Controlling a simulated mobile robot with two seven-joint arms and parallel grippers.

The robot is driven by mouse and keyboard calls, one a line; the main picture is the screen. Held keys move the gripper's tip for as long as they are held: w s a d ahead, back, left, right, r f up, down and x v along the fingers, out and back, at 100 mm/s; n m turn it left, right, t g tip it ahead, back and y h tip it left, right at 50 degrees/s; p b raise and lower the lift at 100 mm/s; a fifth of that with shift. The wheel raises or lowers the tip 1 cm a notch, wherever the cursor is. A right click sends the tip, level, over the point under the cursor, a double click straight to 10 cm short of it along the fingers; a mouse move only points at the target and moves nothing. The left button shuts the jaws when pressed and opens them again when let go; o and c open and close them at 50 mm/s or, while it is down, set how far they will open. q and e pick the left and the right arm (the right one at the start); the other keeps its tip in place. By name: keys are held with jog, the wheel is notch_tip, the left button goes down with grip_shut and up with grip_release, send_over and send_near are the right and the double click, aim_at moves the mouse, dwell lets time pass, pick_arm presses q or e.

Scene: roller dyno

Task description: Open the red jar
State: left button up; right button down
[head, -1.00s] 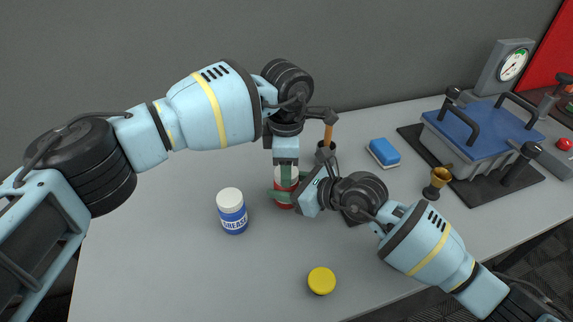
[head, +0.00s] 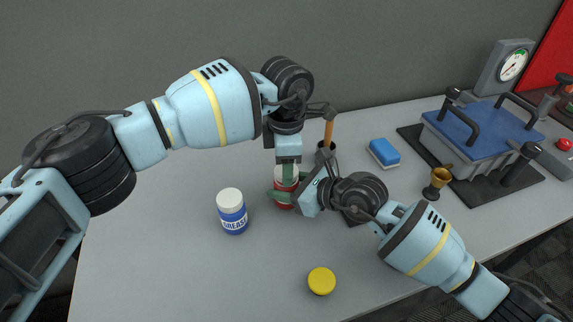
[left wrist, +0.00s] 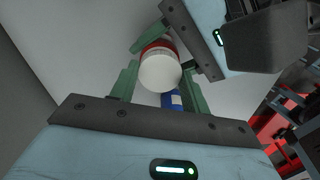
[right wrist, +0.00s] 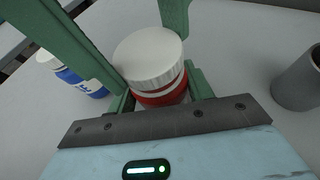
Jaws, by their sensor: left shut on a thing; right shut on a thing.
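The red jar (head: 284,202) stands upright on the bench with its white lid (right wrist: 150,57) on top. Its red body shows below the lid in the right wrist view (right wrist: 168,93). My left gripper (head: 286,174) points down from above and is shut on the lid; the lid's round top lies between its green fingers in the left wrist view (left wrist: 160,75). My right gripper (head: 296,196) comes in low from the right and is shut on the jar's body. The fingers hide much of the jar in the head view.
A blue-and-white grease jar (head: 232,212) stands just left of the red jar. A yellow disc-shaped thing (head: 321,281) lies near the front. A dark cup (head: 326,152) with a wooden-handled tool, a blue block (head: 384,152) and a blue-topped machine (head: 480,133) are rightward. The left bench is clear.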

pick_arm(q)
jog(key=shift+r, duration=0.7)
jog(key=shift+r, duration=0.2)
jog(key=shift+r, duration=2)
pick_arm(e)
jog(key=c, duration=0.5)
grip_release()
pick_arm(q)
jog(key=shift+r, duration=0.1)
pick_arm(e)
jog(key=shift+s+d+r, duration=0.15)
jog(key=shift+s+d, duration=0.05)
jog(key=shift+d, duration=0.2)
pick_arm(q)
jog(key=shift+r+p, duration=0.35)
jog(key=shift+r, duration=0.35)
pick_arm(e)
jog(key=v, duration=1.1)
jog(key=shift+s+r, duration=0.1)
